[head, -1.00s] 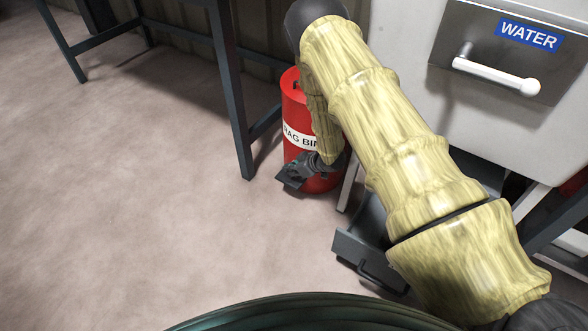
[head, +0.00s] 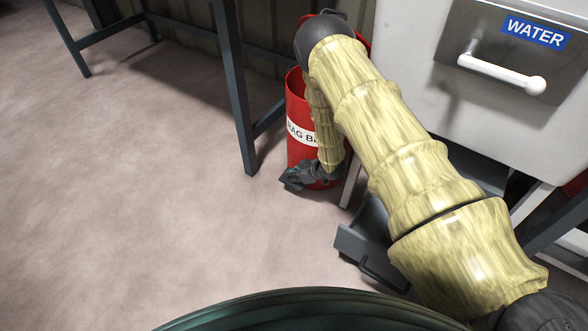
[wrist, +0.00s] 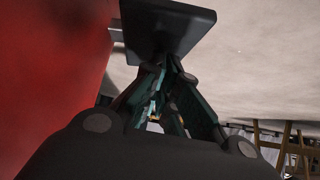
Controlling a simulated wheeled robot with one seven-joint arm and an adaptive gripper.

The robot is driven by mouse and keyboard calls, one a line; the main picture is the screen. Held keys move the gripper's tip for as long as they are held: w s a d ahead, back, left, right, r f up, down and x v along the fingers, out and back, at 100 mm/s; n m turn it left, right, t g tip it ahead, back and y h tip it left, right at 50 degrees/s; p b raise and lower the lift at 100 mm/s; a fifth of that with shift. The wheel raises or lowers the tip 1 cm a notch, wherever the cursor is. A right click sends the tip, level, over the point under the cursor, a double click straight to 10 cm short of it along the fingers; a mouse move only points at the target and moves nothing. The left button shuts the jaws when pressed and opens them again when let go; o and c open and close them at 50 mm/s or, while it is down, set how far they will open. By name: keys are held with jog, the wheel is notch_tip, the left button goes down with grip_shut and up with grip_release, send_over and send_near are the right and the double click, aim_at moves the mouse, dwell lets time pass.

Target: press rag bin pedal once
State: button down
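The red rag bin (head: 297,110) stands on the floor left of the white cabinet, its label partly covered by my arm. Its lid (head: 364,46) is raised at the back, mostly hidden behind my elbow. The dark pedal (head: 287,183) sticks out low at the bin's front; in the wrist view it is a black plate (wrist: 168,25) beside the red bin wall (wrist: 50,70). My gripper (head: 297,177) points down at the pedal. In the wrist view my gripper's fingertips (wrist: 172,62) come together against the plate, apparently touching it, with nothing between them.
A dark metal bench leg (head: 235,100) stands just left of the bin. The white cabinet with a WATER sign (head: 536,32) and white lever (head: 500,74) is on the right. Floor at left is clear.

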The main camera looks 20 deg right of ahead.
jog(key=shift+s+a+f, duration=0.1)
jog(key=shift+s+f, duration=0.05)
jog(key=shift+f, duration=0.65)
jog(key=shift+s+a+r+p, duration=0.1)
jog(key=shift+r+p, duration=0.55)
jog(key=shift+p, duration=0.2)
jog(key=r, duration=0.1)
jog(key=r+p, duration=0.2)
jog(key=shift+s+a+r, duration=0.1)
jog(key=shift+a, duration=0.2)
jog(key=s+a+p+v, duration=0.1)
jog(key=p+v, duration=0.3)
jog(key=v, duration=0.5)
jog(key=shift+s+r, duration=0.15)
jog(key=shift+s, duration=0.1)
